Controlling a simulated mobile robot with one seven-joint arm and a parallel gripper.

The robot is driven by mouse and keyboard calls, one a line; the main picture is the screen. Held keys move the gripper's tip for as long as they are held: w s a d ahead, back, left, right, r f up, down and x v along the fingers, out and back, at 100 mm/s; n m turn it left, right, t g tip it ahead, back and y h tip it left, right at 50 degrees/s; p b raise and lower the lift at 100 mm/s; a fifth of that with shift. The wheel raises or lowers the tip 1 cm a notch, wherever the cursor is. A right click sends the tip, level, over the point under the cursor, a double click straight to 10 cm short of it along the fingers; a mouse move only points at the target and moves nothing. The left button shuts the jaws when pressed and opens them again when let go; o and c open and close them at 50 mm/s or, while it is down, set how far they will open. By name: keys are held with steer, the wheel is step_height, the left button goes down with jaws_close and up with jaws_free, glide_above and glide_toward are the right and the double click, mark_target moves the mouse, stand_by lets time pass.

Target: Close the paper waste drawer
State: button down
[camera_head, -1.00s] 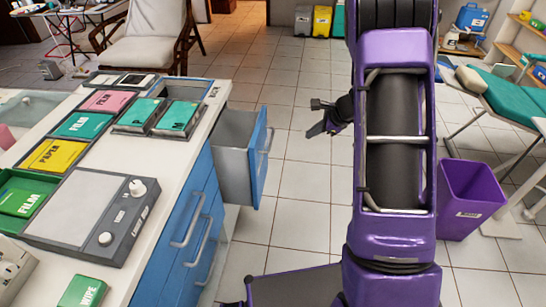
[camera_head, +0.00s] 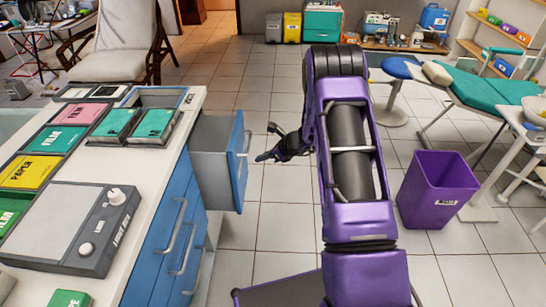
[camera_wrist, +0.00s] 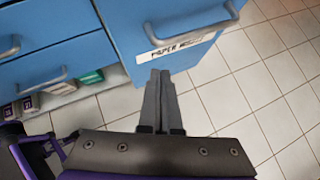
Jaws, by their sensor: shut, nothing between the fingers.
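The paper waste drawer (camera_head: 239,165) is pulled out from the end of the blue cabinet, with its grey side (camera_head: 209,165) showing. In the wrist view its blue front (camera_wrist: 185,14) carries a handle and a partly readable white "PAPER" label (camera_wrist: 180,46). My gripper (camera_head: 259,158) is just right of the drawer front in the head view. In the wrist view my gripper's fingers (camera_wrist: 160,73) are together and empty, with their tips at the lower edge of the front, below the label. I cannot tell whether they touch it.
Other blue drawers (camera_head: 180,240) with bar handles are shut below the white counter (camera_head: 130,165). A purple bin (camera_head: 437,190) stands on the floor to the right of my arm. A teal reclining chair (camera_head: 490,95) is farther back right. Tiled floor beyond the drawer is clear.

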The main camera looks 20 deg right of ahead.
mark_target(196, 162)
steer(key=shift+w+a+r, duration=0.15)
steer(key=shift+w+a, duration=0.75)
steer(key=w+a+b, duration=0.2)
steer(key=w+a, duration=0.2)
steer(key=a, duration=1)
steer(key=shift+w, duration=0.2)
steer(key=shift+a+r, duration=0.15)
